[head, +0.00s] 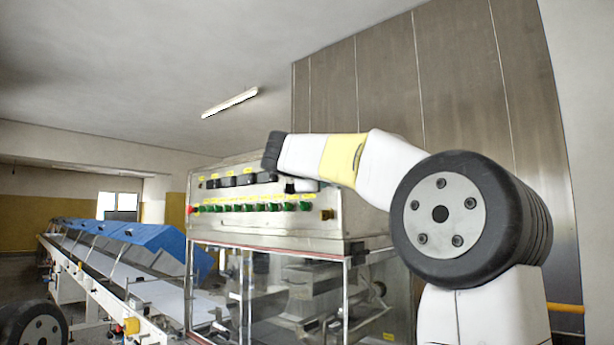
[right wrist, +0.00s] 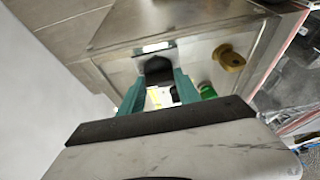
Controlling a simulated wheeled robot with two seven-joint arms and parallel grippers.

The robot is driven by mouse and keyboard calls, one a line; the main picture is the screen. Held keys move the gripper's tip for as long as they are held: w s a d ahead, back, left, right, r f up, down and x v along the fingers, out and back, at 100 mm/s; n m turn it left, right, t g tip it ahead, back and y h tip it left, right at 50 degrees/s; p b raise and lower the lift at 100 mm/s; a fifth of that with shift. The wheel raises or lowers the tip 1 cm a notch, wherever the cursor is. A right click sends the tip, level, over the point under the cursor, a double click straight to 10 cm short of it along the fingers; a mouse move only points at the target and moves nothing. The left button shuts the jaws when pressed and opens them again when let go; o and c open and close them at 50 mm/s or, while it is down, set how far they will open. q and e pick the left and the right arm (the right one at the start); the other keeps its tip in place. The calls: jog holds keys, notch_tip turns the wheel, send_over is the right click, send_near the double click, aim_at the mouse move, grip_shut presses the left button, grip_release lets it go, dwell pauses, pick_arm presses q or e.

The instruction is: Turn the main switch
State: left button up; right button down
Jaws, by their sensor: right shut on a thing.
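The enrober's control panel (head: 265,226) is a metal box with a row of green buttons and several black switches. In the right wrist view, a black switch knob (right wrist: 158,66), apparently the main switch, stands on the panel face between the teal fingers of my right gripper (right wrist: 158,80). The right gripper is shut on this knob. In the head view my right forearm reaches in from the right across the panel's upper right, and hides most of the gripper and the knob. The knob's exact angle is hard to read. My left gripper is not in view.
A brass-yellow knob (right wrist: 229,58) and a green button (right wrist: 207,90) sit close beside the gripper. Clear-walled machinery (head: 290,300) stands below the panel. A conveyor with blue covers (head: 140,237) runs off to the left. The air above the panel is free.

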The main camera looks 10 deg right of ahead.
jog(key=c, duration=0.9)
grip_release()
jog(key=v, duration=0.7)
jog(key=shift+s+a, duration=0.2)
jog(key=shift+s, duration=0.1)
